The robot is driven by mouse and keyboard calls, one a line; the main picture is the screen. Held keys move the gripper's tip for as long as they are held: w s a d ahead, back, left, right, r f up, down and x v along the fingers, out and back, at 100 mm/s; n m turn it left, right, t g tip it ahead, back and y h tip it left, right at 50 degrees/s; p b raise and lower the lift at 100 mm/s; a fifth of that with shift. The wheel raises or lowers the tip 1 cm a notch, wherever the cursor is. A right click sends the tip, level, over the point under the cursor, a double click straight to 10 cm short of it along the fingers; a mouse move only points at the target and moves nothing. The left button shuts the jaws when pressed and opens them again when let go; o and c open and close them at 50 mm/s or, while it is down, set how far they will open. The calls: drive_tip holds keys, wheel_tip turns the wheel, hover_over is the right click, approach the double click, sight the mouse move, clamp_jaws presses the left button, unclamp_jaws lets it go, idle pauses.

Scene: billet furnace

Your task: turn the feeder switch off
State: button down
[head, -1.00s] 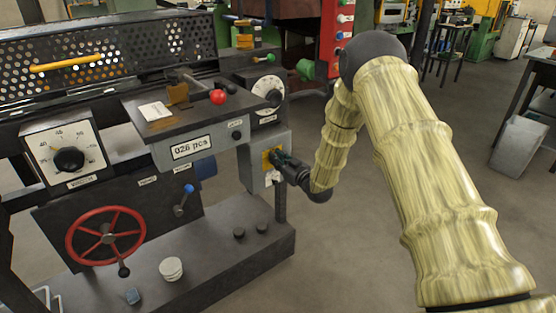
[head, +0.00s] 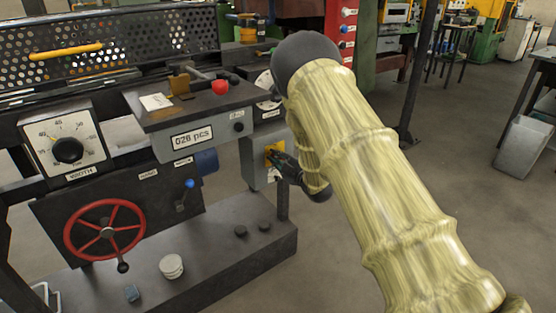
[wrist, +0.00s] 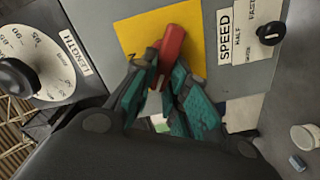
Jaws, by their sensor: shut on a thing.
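The feeder switch shows in the wrist view as a red handle (wrist: 171,46) on a yellow plate (wrist: 193,26). In the head view the yellow plate (head: 276,149) sits on the grey box under the machine's right end, partly covered by my gripper. My gripper (wrist: 160,73) has its teal fingers around the lower part of the red handle, shut on it. In the head view my gripper (head: 279,162) is at the plate, small and partly hidden by my arm. The handle stands tilted in the wrist view.
A LENGTH dial (wrist: 33,62) lies left of the plate in the wrist view, and a SPEED label (wrist: 224,34) with a black knob (wrist: 270,33) lies right. In the head view a red handwheel (head: 105,230) and a WIDTH dial (head: 67,149) are at left. Open floor lies right.

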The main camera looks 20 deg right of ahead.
drive_tip(key=shift+s+a+f+n+b, duration=0.15)
drive_tip(key=shift+n+b, duration=0.3)
drive_tip(key=shift+n, duration=0.55)
drive_tip(key=shift+w+f+n+b, duration=0.1)
drive_tip(key=shift+f+n+b, duration=0.25)
drive_tip(key=shift+n, duration=0.65)
drive_tip(key=shift+s+a+f+n+b, duration=0.1)
drive_tip(key=shift+n+b, duration=0.45)
drive_tip(key=shift+n, duration=0.45)
drive_tip(key=c, duration=1.4)
unclamp_jaws()
drive_tip(key=shift+d, duration=0.1)
drive_tip(key=v, duration=1.1)
drive_tip(key=shift+s+d+r, duration=0.1)
drive_tip(key=shift+s, duration=0.3)
